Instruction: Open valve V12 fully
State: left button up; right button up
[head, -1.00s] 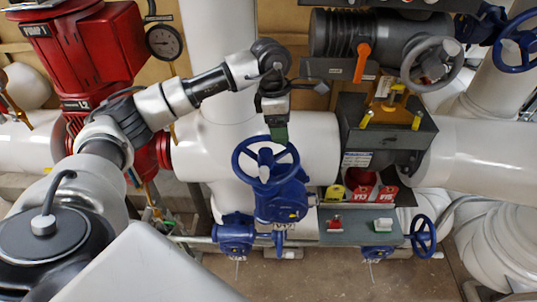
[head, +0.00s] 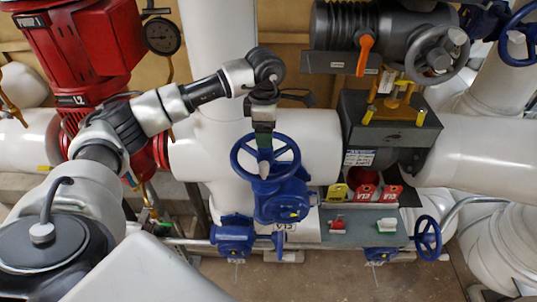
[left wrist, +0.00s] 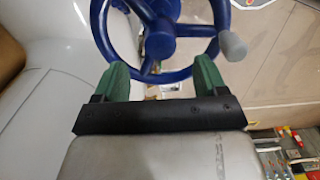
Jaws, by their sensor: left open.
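A blue handwheel (head: 240,168) sits on a blue valve body (head: 282,205) in front of the white vertical pipe. A small plate (head: 284,226) below it carries lettering too small to read surely, so I cannot tell whether it is V12. My left gripper (head: 264,140) is open at the far side of this wheel's rim. In the left wrist view, the blue wheel (left wrist: 165,28) with its grey knob (left wrist: 232,45) lies just ahead. The green fingers of my left gripper (left wrist: 162,70) stand apart, with the rim's near part between them. I cannot tell whether they touch it. My right gripper is out of view.
Smaller blue valves (head: 233,236) (head: 427,238) stand low. A grey box (head: 385,132) with a yellow fitting, an orange lever (head: 365,55) and a grey handwheel (head: 437,52) are to the right. A red pump (head: 85,45) stands left.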

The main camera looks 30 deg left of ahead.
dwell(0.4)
pick_arm(q)
jog(key=m+b, duration=0.1)
jog(key=m, duration=0.2)
jog(key=shift+f, duration=0.2)
jog(key=m+b, duration=0.1)
jog(key=m, duration=0.1)
jog(key=shift+m+b, duration=0.3)
jog(key=shift+m, duration=0.1)
jog(key=shift+r+m, duration=0.15)
jog(key=shift+m, duration=1.05)
jog(key=m+b, duration=0.1)
jog(key=m, duration=0.2)
jog(key=shift+b, duration=0.4)
jog(key=m, duration=0.3)
jog(key=shift+b, duration=0.4)
jog(key=shift+m, duration=1)
